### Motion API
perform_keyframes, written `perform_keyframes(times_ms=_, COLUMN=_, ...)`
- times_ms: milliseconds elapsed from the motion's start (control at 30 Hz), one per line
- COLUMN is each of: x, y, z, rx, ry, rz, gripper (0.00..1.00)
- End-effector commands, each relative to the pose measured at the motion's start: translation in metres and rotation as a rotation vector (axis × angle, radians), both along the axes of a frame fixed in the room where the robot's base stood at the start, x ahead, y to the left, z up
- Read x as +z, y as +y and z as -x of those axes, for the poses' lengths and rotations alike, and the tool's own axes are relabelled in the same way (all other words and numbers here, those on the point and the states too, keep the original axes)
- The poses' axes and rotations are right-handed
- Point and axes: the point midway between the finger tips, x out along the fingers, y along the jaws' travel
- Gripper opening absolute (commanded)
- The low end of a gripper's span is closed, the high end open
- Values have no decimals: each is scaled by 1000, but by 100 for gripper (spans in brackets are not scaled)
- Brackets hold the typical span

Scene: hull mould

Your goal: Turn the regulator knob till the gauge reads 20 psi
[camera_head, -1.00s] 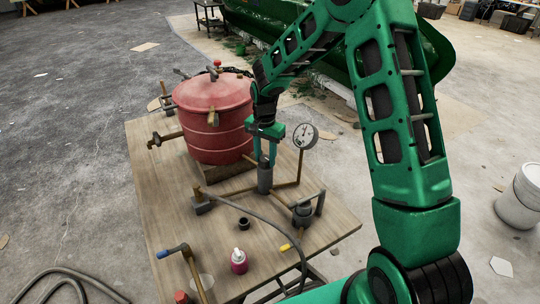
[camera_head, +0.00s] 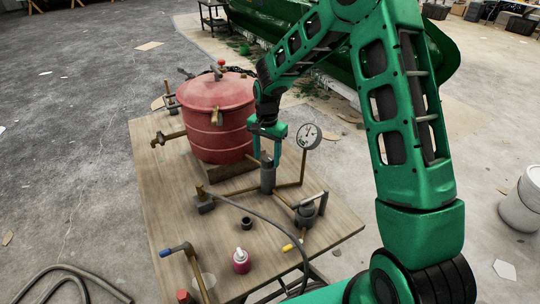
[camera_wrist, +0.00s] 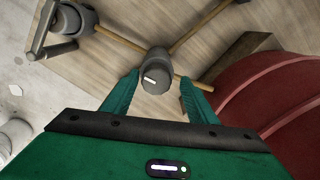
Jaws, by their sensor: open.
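The regulator, a grey cylinder with a round knob (camera_wrist: 155,80) bearing a white mark, stands upright on the wooden table; it also shows in the head view (camera_head: 267,178). The gauge (camera_head: 308,136) has a white round face on a brass pipe just right of the regulator; its reading is too small to tell. My gripper (camera_head: 267,160) is open and points down over the knob. In the wrist view my two green fingers (camera_wrist: 158,82) stand on either side of the knob, with gaps visible between them and it.
A red pressure pot (camera_head: 218,120) stands close to the left of my gripper. Brass pipes, a grey valve (camera_head: 306,214), a hose (camera_head: 270,228), a small black cup (camera_head: 246,223) and a pink bottle (camera_head: 240,261) are on the table (camera_head: 340,225). A green hull mould (camera_head: 395,50) lies behind.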

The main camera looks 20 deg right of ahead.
Motion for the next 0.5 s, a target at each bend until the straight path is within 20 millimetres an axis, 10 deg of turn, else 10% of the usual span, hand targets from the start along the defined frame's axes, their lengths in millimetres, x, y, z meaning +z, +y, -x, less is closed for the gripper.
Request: perform_keyframes(times_ms=500, x=82, y=0, z=-5, rx=1, ry=-5, rz=0, gripper=53)
